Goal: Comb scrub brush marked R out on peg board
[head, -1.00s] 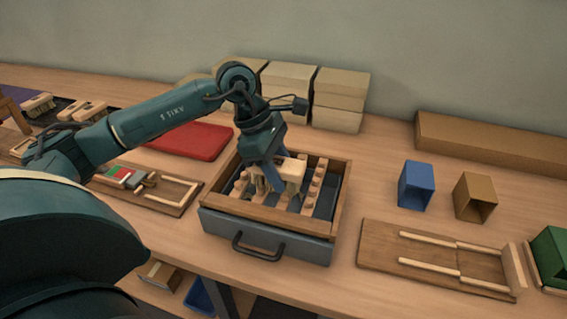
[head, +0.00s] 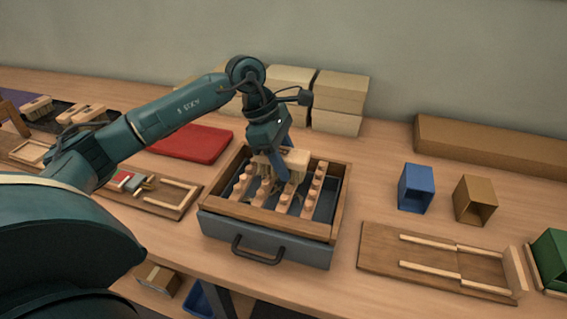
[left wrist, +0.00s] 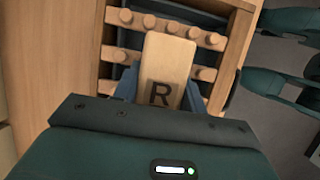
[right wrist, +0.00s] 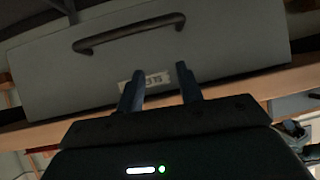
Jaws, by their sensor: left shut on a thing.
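The scrub brush, a pale wooden block (head: 298,161), is in my left gripper (head: 281,170) over the far part of the peg board. In the left wrist view its top (left wrist: 168,68) shows a dark R, with the blue fingers on either side. The peg board (head: 268,213) is a wooden frame with rows of round pegs, on a grey box with a handle. Pegs show around the brush; whether its bristles touch them is hidden. My right gripper (right wrist: 158,86) is open and empty, facing a grey drawer front (right wrist: 150,62) with a label.
A red mat (head: 190,143) lies left of the peg board, and stacked beige boxes (head: 338,100) stand behind it. Blue (head: 416,187) and brown (head: 474,199) bins stand right. A wooden jig (head: 385,248) lies front right. Other brushes (head: 82,113) lie far left.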

